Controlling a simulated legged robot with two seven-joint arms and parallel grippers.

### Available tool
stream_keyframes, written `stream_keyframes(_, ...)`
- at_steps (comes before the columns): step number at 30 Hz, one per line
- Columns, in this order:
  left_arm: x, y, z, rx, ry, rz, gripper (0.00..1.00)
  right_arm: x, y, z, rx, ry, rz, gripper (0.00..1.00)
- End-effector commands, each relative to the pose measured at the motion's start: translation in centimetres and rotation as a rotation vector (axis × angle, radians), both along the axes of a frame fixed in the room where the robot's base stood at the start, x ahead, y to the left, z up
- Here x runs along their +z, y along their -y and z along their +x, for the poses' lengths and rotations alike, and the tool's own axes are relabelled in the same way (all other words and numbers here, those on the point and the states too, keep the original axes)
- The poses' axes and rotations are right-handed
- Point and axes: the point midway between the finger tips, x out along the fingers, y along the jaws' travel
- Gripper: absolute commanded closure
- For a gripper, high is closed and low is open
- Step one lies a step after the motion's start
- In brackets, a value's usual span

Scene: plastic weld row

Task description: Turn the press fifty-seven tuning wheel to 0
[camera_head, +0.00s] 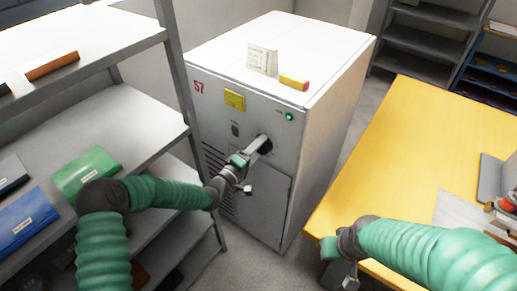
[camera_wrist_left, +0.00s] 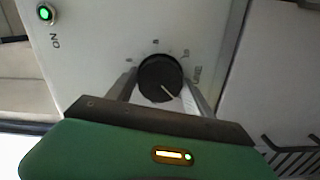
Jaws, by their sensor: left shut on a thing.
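The press marked 57 (camera_head: 325,75) is a white and grey cabinet in the middle of the head view. Its tuning wheel (camera_wrist_left: 160,78) is a black round knob with a pale pointer line, which points to the lower right in the left wrist view. Small marks surround the wheel, too blurred to read surely. My left gripper (camera_head: 262,144) is at the press front, its fingers on both sides of the wheel and shut on it. In the head view the gripper mostly hides the wheel. My right gripper (camera_head: 340,262) hangs by the yellow table's near edge; its fingers are unclear.
A green lamp (camera_head: 289,117) marked ON is lit on the press, also in the left wrist view (camera_wrist_left: 45,13). A card (camera_head: 262,59) and a yellow-red block (camera_head: 294,82) sit on top. Grey shelves (camera_head: 150,112) stand left, a yellow table (camera_head: 420,130) right.

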Motion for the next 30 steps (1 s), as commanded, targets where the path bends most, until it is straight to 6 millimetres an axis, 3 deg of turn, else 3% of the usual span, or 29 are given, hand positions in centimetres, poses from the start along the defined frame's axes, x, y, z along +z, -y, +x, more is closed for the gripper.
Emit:
stream_keyframes(1,-0.6,-0.2,-0.1,0.001,-0.012,0.004,0.38,-0.1,0.0,0.0,0.000,0.000,0.000,0.64)
stream_keyframes(6,-0.4,-0.1,-0.1,0.001,-0.008,0.003,0.19,0.0,0.0,0.0,0.000,0.000,0.000,0.64)
stream_keyframes(17,-0.2,-0.6,-0.7,0.001,-0.005,0.002,0.19,0.0,0.0,0.0,0.000,0.000,0.000,0.64)
stream_keyframes(20,-0.1,-1.8,-2.2,0.002,-0.005,0.003,0.19,0.1,0.0,0.0,0.000,0.000,0.000,0.64)
stream_keyframes(30,-0.3,-7.6,-10.1,0.004,-0.008,0.002,0.19,0.2,0.0,0.0,0.000,0.000,0.000,0.64)
